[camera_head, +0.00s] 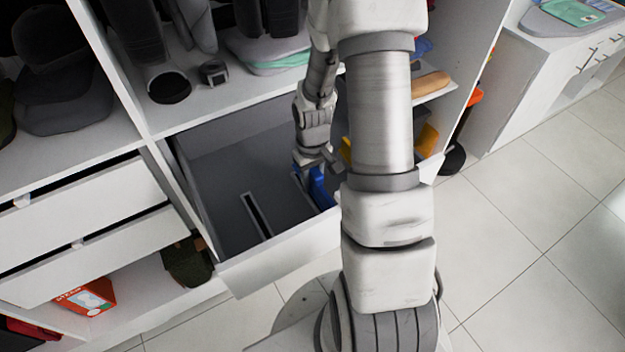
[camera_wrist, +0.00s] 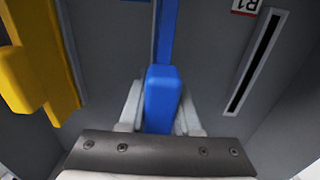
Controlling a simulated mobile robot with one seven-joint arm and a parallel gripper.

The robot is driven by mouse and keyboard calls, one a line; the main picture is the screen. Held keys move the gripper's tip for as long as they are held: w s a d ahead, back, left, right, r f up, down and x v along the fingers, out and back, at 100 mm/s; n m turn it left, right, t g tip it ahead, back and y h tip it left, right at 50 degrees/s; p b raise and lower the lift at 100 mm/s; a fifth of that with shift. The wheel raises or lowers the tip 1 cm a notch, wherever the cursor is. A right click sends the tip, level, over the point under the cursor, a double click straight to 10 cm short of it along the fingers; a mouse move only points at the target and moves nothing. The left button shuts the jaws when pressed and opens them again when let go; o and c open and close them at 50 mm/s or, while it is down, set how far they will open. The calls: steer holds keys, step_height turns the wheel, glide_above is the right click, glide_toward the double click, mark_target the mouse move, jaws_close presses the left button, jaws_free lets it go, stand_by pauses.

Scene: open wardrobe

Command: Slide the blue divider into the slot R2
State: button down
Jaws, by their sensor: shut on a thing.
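My gripper (camera_head: 318,160) is inside the open grey drawer (camera_head: 215,150), shut on the blue divider (camera_head: 319,190). In the wrist view, the blue divider (camera_wrist: 162,98) stands between the fingers of my gripper (camera_wrist: 160,112) and runs away toward the top edge. A pale slot edge shows right beside the divider's far part; I cannot tell whether the divider is seated in that slot. Another slot (camera_wrist: 256,62), dark with a white rim, lies empty to the right, beside a label reading R1 (camera_wrist: 245,5). This empty slot (camera_head: 257,214) also shows in the head view. No R2 label is readable.
A yellow divider (camera_wrist: 40,75) stands left of the blue one in the wrist view. The drawer's white front (camera_head: 285,252) borders the workspace. My arm hides the drawer's right part in the head view.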

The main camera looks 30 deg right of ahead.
steer(key=shift+f+b, duration=0.9)
steer(key=shift+f, duration=0.25)
steer(key=c, duration=0.5)
jaws_free()
steer(key=shift+r, duration=0.1)
step_height(320, 180, up, 17)
steer(key=shift+r+p, duration=0.15)
steer(key=shift+p, duration=0.6)
steer(key=s+a+r+t, duration=0.2)
steer(key=s+a+r, duration=0.1)
steer(key=s+r, duration=0.1)
steer(key=s+a+r+t, duration=0.1)
steer(key=s+a+r, duration=0.3)
steer(key=s+r, duration=0.1)
steer(key=s+a+r+t, duration=0.2)
steer(key=s+a+r, duration=0.1)
steer(key=r, duration=0.3)
steer(key=shift+s+a+r+t, duration=0.3)
steer(key=shift+s+r, duration=0.1)
steer(key=shift+s, duration=0.35)
